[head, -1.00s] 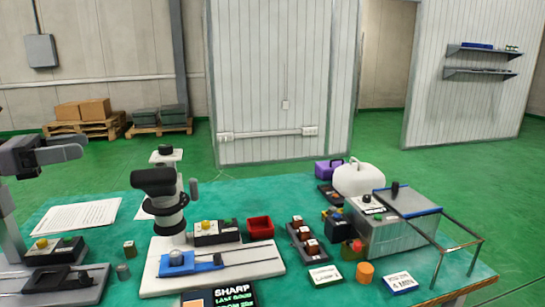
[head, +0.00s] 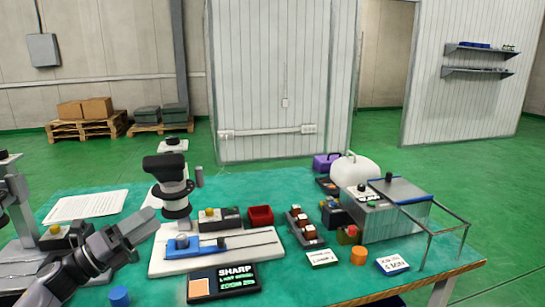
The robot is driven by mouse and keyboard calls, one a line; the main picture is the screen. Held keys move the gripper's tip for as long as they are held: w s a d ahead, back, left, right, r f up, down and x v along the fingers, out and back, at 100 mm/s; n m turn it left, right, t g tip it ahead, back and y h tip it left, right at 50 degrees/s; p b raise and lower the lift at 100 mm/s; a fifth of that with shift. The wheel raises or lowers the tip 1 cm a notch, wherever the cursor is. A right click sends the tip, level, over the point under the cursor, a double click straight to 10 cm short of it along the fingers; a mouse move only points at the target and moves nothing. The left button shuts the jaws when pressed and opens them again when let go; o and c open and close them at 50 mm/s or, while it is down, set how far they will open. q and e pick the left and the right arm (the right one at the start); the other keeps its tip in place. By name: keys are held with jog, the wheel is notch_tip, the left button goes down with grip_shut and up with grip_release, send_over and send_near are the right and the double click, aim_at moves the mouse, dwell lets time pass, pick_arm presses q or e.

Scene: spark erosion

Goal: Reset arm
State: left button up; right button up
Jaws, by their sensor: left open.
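My left gripper (head: 150,222) reaches in from the lower left, over the left part of the green-topped table (head: 330,285). Its jaws are open and empty, pointing up and to the right. They show just left of the white base plate (head: 210,262) that carries a blue slide (head: 196,246) and a dark-headed column instrument (head: 171,183). I cannot tell whether the gripper touches anything. My left arm covers part of the grey device at the left edge. My right gripper is not in view.
A blue cylinder (head: 119,296) stands by my arm. Bare green tabletop shows along the front right.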

pick_arm(q)
jog(key=s+d+f+n+t+y, duration=0.2)
jog(key=s+f+n+y, duration=0.35)
jog(key=f+n, duration=0.45)
jog(key=s+d+f+n+t+y, duration=0.1)
jog(key=s+d+f+n+y, duration=0.1)
jog(key=s+f+n+y, duration=0.6)
jog(key=s+d+f+n+g, duration=0.1)
jog(key=s+f+n+g, duration=0.2)
jog(key=s+f+n, duration=0.4)
jog(key=s+d+f+n+g+b, duration=0.1)
jog(key=s+f+n+g, duration=0.3)
jog(key=s+f+n, duration=0.3)
jog(key=s+f, duration=0.1)
jog(key=s, duration=0.3)
jog(key=shift+d, duration=0.35)
